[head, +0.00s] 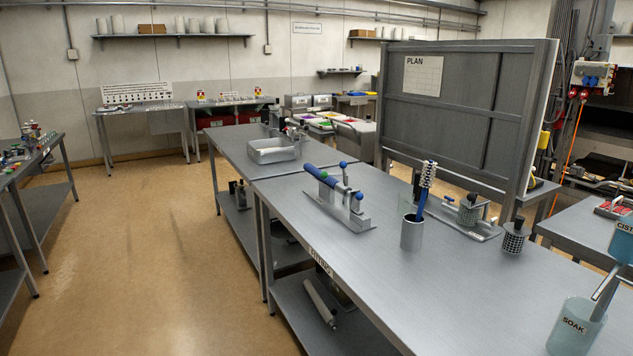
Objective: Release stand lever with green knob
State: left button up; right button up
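A metal stand (338,206) sits on the long steel bench. A thick blue cylinder (316,172) lies slanted along its top. A small green spot (323,174), possibly the green knob, shows at the cylinder; it is too small to make out its lever or the lever's position. Blue balls (360,196) also show on the stand, one at its right and one (343,164) higher up. Neither of my grippers is in view.
The steel bench (400,290) is bare in front of the stand. A metal cup (411,233) with a blue-handled brush (424,190) stands to its right. A SOAK beaker (575,325) is at the lower right. A grey tray (272,150) is farther back. Open floor (150,260) lies left.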

aim_at(323, 175)
jog(key=i+j, duration=0.15)
jog(key=j, duration=0.25)
jog(key=i+j+z, duration=0.1)
jog(key=j, duration=0.3)
jog(key=i+j, duration=0.15)
jog(key=j, duration=0.25)
jog(key=i+j+z, duration=0.1)
jog(key=j, duration=0.3)
jog(key=i+j, duration=0.15)
jog(key=j, duration=0.25)
jog(key=i+j+z, duration=0.1)
jog(key=j, duration=0.3)
